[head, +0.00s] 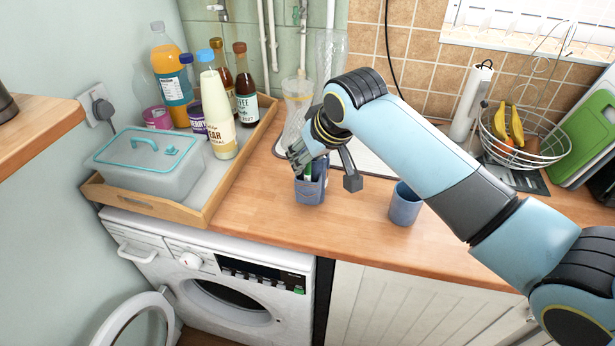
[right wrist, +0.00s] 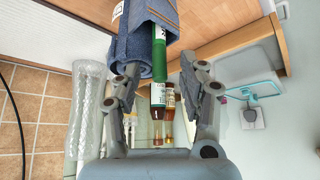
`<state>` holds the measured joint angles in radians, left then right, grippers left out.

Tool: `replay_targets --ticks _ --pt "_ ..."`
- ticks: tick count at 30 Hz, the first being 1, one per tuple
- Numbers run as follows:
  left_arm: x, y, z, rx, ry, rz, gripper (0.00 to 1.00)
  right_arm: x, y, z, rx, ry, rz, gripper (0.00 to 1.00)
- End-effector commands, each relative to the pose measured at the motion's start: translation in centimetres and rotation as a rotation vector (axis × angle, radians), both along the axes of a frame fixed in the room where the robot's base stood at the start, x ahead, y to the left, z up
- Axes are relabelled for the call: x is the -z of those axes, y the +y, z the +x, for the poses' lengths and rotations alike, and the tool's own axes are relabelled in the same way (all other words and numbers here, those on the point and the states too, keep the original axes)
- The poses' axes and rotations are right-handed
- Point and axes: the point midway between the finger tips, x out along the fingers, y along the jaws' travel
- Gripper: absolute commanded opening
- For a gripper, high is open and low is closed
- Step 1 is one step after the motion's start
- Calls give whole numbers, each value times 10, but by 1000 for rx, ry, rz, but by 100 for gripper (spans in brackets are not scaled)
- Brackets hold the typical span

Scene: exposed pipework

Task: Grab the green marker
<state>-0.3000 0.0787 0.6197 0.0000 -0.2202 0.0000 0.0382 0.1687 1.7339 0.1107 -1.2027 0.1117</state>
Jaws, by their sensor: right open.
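The green marker (right wrist: 159,70) stands in a blue denim-look holder (head: 311,190) on the wooden counter. In the head view only a little of the marker (head: 308,171) shows, partly behind my gripper. My right gripper (head: 318,163) is just above the holder, pointing down at it. In the right wrist view my right gripper (right wrist: 166,78) is open, with one finger on each side of the marker and visible gaps. The holder (right wrist: 140,45) is at the top of that view, close to the left finger. The marker's lower part is hidden inside the holder. My left gripper is not in view.
A blue cup (head: 405,204) stands to the right of the holder. A clear ribbed vase (head: 297,100) is behind it. A wooden tray (head: 205,212) with bottles and a lidded box (head: 150,160) is on the left. The counter's front edge is near.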

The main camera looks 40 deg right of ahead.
Motion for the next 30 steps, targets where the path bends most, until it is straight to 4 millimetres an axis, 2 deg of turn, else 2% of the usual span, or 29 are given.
replay_targets --ticks 1,9,10,18,23,30 --pt "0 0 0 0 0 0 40 0 0 0 0 0 0 38" --pt "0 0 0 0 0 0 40 0 0 0 0 0 0 2" --pt "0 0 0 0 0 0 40 0 0 0 0 0 0 1" --pt "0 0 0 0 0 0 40 -1 0 0 0 0 0 1" --pt "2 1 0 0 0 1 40 -9 0 0 1 -2 -1 1" --pt "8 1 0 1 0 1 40 -47 -1 1 1 -5 -1 1"
